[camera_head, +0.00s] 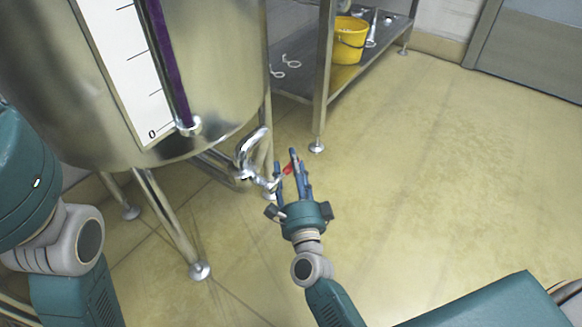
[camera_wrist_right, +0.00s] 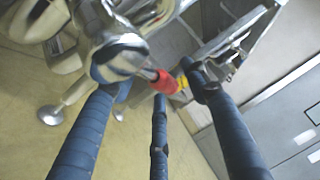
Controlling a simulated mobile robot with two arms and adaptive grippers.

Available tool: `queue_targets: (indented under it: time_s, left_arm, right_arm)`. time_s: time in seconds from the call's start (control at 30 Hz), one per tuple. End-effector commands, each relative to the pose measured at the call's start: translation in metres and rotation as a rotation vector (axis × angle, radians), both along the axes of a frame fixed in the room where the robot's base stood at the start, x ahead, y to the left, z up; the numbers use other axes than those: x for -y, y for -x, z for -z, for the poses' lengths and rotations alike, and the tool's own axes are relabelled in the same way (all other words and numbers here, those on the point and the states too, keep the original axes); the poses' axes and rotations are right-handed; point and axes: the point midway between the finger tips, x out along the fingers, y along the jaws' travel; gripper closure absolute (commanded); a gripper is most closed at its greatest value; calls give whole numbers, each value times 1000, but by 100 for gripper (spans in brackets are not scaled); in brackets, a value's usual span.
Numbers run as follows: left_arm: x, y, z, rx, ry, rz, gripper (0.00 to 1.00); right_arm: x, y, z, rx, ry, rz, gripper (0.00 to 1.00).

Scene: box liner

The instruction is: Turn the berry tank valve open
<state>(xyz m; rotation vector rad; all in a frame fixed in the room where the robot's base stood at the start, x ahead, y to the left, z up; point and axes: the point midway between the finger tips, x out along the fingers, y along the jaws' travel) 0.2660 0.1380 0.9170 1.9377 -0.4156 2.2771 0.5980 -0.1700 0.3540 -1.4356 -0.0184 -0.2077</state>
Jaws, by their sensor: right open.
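The steel berry tank (camera_head: 220,70) stands at the left in the head view, with a white scale and a purple level tube on its front. Its chrome valve (camera_head: 252,150) sticks out low on the right side, with a curved spout. The valve's red handle (camera_head: 289,170) lies at the fingers of my right gripper (camera_head: 297,160). In the right wrist view the red handle (camera_wrist_right: 168,84) shows between the open blue fingers of the right gripper (camera_wrist_right: 160,90); whether they touch it I cannot tell. My left arm is at the left edge; its gripper is out of view.
A metal shelf (camera_head: 290,85) stands behind the tank, with a yellow bucket (camera_head: 349,45) and small metal tools on it. Tank legs (camera_head: 168,215) stand on the floor left of the valve. The yellowish floor (camera_head: 430,150) to the right is clear.

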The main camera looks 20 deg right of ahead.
Motion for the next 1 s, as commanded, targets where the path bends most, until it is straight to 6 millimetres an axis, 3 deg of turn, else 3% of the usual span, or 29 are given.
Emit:
queue_targets:
  time_s: [0.13, 0.33, 0.8, 1.0]
  left_arm:
    - [0, 0, 0, 0, 0, 0, 100]
    - [0, 0, 0, 0, 0, 0, 100]
    - [1, -1, 5, -5, -4, -1, 100]
    - [2, 8, 2, 30, -7, -3, 100]
  right_arm:
    - [0, 0, 0, 0, 0, 0, 59]
    - [0, 0, 0, 0, 0, 0, 98]
    - [0, 0, -2, 28, 41, -1, 100]
    - [7, 0, -7, 77, 107, -1, 100]
